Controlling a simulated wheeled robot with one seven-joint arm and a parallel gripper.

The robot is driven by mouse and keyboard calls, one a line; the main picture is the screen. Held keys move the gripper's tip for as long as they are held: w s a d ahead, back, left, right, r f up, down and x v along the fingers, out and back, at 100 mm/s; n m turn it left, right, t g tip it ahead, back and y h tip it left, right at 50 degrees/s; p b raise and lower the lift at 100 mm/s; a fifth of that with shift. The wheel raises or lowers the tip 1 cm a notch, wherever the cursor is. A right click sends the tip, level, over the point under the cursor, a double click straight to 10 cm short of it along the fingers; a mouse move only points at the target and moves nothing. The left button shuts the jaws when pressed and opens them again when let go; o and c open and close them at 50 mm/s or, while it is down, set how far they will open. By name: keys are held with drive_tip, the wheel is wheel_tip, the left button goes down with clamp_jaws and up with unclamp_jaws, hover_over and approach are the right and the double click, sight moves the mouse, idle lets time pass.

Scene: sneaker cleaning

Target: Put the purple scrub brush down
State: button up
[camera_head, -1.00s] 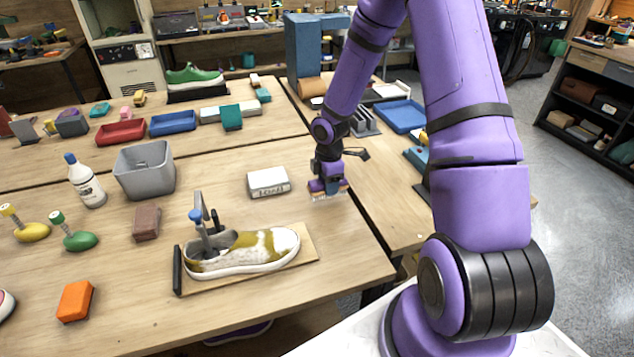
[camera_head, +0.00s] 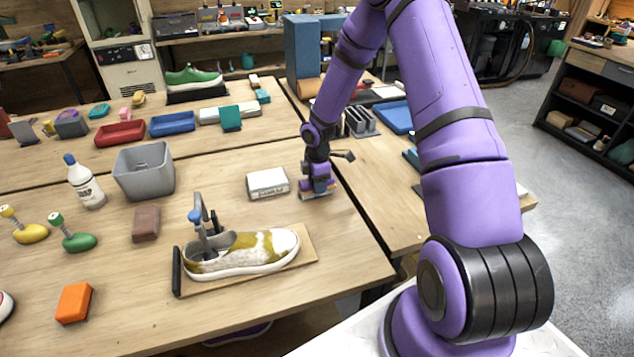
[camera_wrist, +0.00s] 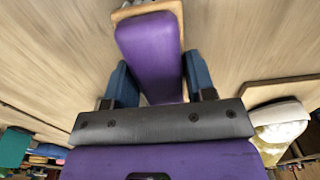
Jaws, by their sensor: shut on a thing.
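The purple scrub brush (camera_wrist: 150,50) is between the two blue fingers of my gripper (camera_wrist: 158,85) in the wrist view, with a pale wooden edge at its far end. In the head view my gripper (camera_head: 318,188) points down over the right part of the near table. It is shut on the brush, whose lower part (camera_head: 316,195) shows just under the fingers, at or very near the tabletop. I cannot tell whether it touches the wood.
A white box (camera_head: 267,183) lies just left of my gripper. A stained sneaker (camera_head: 255,252) sits on a wooden board (camera_head: 305,250) in front. A grey bin (camera_head: 145,172) and a white bottle (camera_head: 86,183) stand further left. The table is bare right of the sneaker (camera_head: 345,255).

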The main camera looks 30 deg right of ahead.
drive_tip(key=o, duration=0.9)
drive_tip(key=shift+f, duration=0.1)
drive_tip(key=s+a+r+m+t+h, duration=0.1)
drive_tip(key=s+r+m, duration=0.15)
drive_tip(key=r, duration=1.05)
drive_tip(key=s+a+r+m+h, duration=0.1)
drive_tip(key=s+r, duration=0.2)
drive_tip(key=r, duration=0.9)
drive_tip(key=s+a+r+m+t, duration=0.1)
drive_tip(key=s+r+m, duration=0.3)
drive_tip(key=s, duration=0.5)
drive_tip(key=s+a+r+m+t+y, duration=0.1)
drive_tip(key=s+a+r+m, duration=0.2)
drive_tip(key=s+r, duration=0.5)
drive_tip(key=s+a+r+m+t, duration=0.2)
drive_tip(key=s+r+m, duration=0.3)
drive_tip(key=s, duration=0.6)
drive_tip(key=shift+a+r+y, duration=0.4)
drive_tip(key=shift+r, duration=0.2)
